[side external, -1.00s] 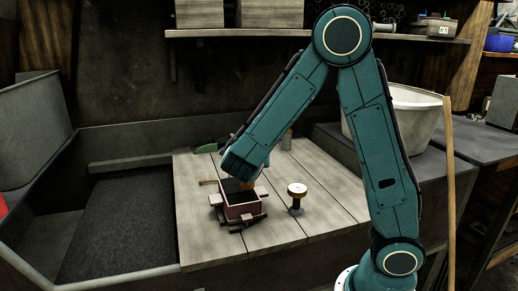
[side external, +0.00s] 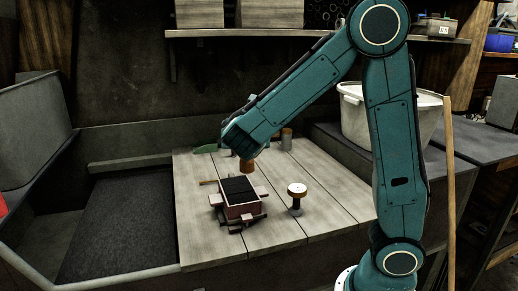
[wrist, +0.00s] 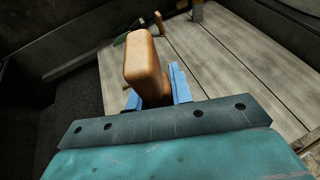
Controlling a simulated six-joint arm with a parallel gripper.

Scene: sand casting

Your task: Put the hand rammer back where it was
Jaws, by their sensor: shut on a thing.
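My gripper (side external: 244,154) is shut on the hand rammer, whose light-brown wooden body (side external: 247,167) hangs below the jaws in the side view. In the wrist view, the rammer (wrist: 147,62) stands up between the blue fingers of my gripper (wrist: 157,98). The rammer is above the boards, behind the moulding box. I cannot tell how far its lower end is from the boards. The moulding box (side external: 242,212), a small reddish frame filled with dark sand, sits on the wooden board top (side external: 325,215).
A spool-like tool with a pale round top (side external: 297,190) stands right of the box. A green tool (side external: 205,149) and a grey cylinder (side external: 287,139) are at the back of the boards. A thin wooden stick (side external: 208,182) is beside the box. A white bucket (side external: 420,110) stands right. The front boards are clear.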

